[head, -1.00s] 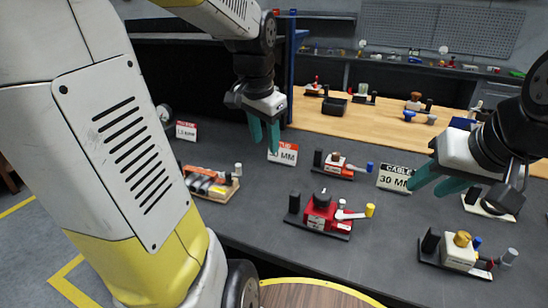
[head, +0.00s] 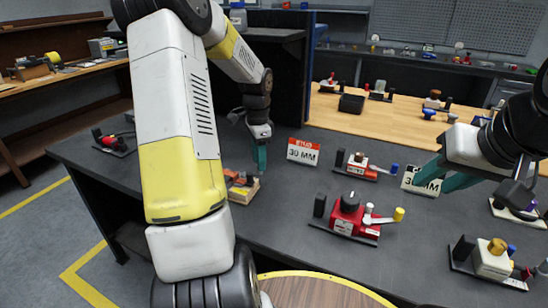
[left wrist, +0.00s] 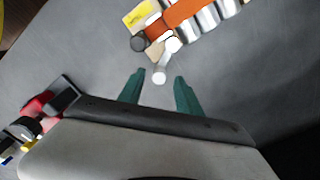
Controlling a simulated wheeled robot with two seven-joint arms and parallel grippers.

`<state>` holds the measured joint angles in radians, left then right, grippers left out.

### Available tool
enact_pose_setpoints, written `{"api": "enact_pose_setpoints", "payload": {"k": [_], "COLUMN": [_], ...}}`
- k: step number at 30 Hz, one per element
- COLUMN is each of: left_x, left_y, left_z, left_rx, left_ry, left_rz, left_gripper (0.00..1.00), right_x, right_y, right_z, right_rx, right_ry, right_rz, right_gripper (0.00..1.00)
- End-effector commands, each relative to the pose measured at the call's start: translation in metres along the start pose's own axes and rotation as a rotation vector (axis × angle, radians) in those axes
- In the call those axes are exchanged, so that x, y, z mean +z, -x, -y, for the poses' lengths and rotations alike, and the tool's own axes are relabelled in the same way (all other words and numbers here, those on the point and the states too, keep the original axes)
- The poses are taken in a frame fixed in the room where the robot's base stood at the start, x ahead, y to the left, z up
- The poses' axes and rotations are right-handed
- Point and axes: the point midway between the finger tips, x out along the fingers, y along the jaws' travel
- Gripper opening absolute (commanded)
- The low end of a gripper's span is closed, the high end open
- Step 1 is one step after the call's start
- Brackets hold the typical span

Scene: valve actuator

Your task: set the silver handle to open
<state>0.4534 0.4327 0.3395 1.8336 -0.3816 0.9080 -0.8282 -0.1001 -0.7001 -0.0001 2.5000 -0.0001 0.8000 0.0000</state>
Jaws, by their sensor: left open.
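A valve unit with an orange body and several silver cylinders (left wrist: 195,15) is at the top of the left wrist view. A handle with a silver-white round tip (left wrist: 160,76) sticks out from it toward my left gripper (left wrist: 160,92). The tip appears between the two open teal fingers, with no visible contact. In the head view the unit (head: 242,188) is partly hidden by my left arm, and my left gripper (head: 261,158) is just above it. My right gripper (head: 445,177) has its teal fingers apart and is empty, near the right sign.
A red valve unit (head: 348,216) with a yellow-tipped handle stands mid-table. A cream unit (head: 492,260) is at the lower right. A red-and-white sign (head: 302,151) stands right of my left gripper. Dark tabletop between them is free.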

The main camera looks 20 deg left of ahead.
Motion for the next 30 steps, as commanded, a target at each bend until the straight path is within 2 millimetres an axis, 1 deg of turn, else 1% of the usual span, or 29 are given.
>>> {"api": "enact_pose_setpoints", "payload": {"k": [1, 6, 9, 15, 16, 22, 30], "left_x": [0.0, 0.0, 0.0, 0.0, 0.0, 0.0, 0.0], "left_y": [-0.009, -0.024, -0.027, -0.027, -0.027, -0.027, -0.027], "left_z": [-0.001, 0.0, 0.0, 0.0, 0.0, 0.0, 0.0], "left_rx": [0.004, 0.001, 0.0, -0.001, -0.001, -0.001, -0.001], "left_ry": [0.0, 0.001, 0.002, 0.002, 0.002, 0.002, 0.008], "left_rz": [0.001, 0.0, -0.001, -0.001, -0.001, -0.001, -0.001], "left_gripper": [0.41, 0.41, 0.41, 0.41, 0.39, 0.0, 0.0], "right_x": [0.0, 0.0, 0.0, 0.0, 0.0, 0.0, 0.0], "right_y": [0.0, 0.0, 0.0, 0.0, 0.0, 0.0, 0.0], "right_z": [0.0, 0.0, 0.0, 0.0, 0.0, 0.0, 0.0], "right_rx": [0.0, 0.0, 0.0, 0.0, 0.0, 0.0, 0.0], "right_ry": [0.0, 0.0, 0.0, 0.0, 0.0, 0.0, 0.0], "right_rz": [0.0, 0.0, 0.0, 0.0, 0.0, 0.0, 0.0], "right_gripper": [0.36, 0.36, 0.36, 0.36, 0.36, 0.36, 0.36]}}
